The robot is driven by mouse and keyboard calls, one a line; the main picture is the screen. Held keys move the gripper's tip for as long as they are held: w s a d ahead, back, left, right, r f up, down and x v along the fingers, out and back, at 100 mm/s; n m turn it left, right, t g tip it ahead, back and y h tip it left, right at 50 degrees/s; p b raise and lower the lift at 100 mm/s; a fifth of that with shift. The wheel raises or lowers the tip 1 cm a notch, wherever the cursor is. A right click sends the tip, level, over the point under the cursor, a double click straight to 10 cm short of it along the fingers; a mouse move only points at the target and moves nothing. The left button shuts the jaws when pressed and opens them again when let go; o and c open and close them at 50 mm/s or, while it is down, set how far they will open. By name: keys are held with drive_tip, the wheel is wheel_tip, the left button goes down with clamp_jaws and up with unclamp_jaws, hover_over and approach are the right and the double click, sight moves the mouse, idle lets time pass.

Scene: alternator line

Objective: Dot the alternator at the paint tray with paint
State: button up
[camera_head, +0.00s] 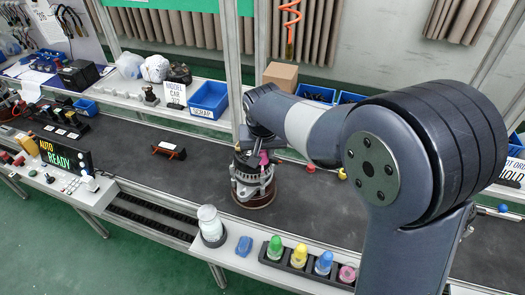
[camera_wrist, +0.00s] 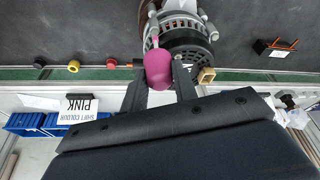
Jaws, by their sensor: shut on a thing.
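The alternator (camera_head: 250,190), silver and black, stands on a round brown base on the dark belt in the head view. In the wrist view the alternator (camera_wrist: 192,45) is at the top centre. My gripper (camera_wrist: 158,80) is shut on a pink paint dauber (camera_wrist: 158,70), whose narrow tip points at the alternator. I cannot tell whether the tip touches it. In the head view a little pink shows beside the alternator, below my wrist. The black paint tray (camera_head: 283,264) holds green (camera_head: 275,246), yellow (camera_head: 299,255) and blue (camera_head: 323,263) paint pots and a lower pink one (camera_head: 347,273).
A white jar (camera_head: 210,224) and blue block (camera_head: 244,246) stand near the tray. A small black and orange stand (camera_head: 169,150) is left on the belt. Small red and yellow knobs lie along the belt's far edge.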

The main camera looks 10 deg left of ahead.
drive_tip(key=shift+f+b, duration=0.4)
drive_tip(key=shift+f, duration=0.1)
idle(0.5)
idle(0.7)
drive_tip(key=shift+r+p, duration=1.85)
drive_tip(key=shift+r, duration=0.7)
